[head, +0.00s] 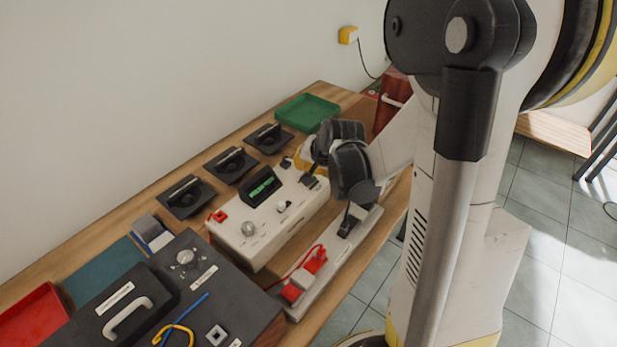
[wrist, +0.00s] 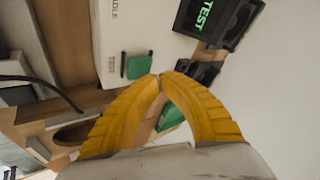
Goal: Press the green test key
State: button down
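The green test key (wrist: 138,66) is a small green block on the white panel (wrist: 120,20) in the wrist view, just above and left of my fingertips. A dark screen (wrist: 206,17) reading TEST in green stands to its right. My gripper (wrist: 160,76) has two yellow fingers whose tips meet, with nothing seen held between them. The tips look close to the key, but I cannot tell whether they touch it. In the head view the white unit (head: 240,238) with its lit screen (head: 262,187) sits on the bench, and my wrist hides the key.
A green tray (head: 307,112) lies behind the unit. Several black holders (head: 230,163) line the wall side. A white strip with red plugs (head: 304,274) lies in front. A dark case with a handle (head: 128,318) and a red tray (head: 32,318) are nearer.

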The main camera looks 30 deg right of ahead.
jog(key=shift+f, duration=0.1)
dwell(0.5)
jog(key=shift+f+b, duration=0.35)
jog(key=shift+b, duration=0.1)
jog(key=shift+f+b, duration=0.5)
jog(key=shift+f, duration=0.05)
dwell(0.6)
jog(key=shift+r, duration=0.15)
jog(key=shift+r+p, duration=0.8)
jog(key=shift+r, duration=0.05)
jog(key=shift+r+p, duration=2)
jog(key=shift+r, duration=0.55)
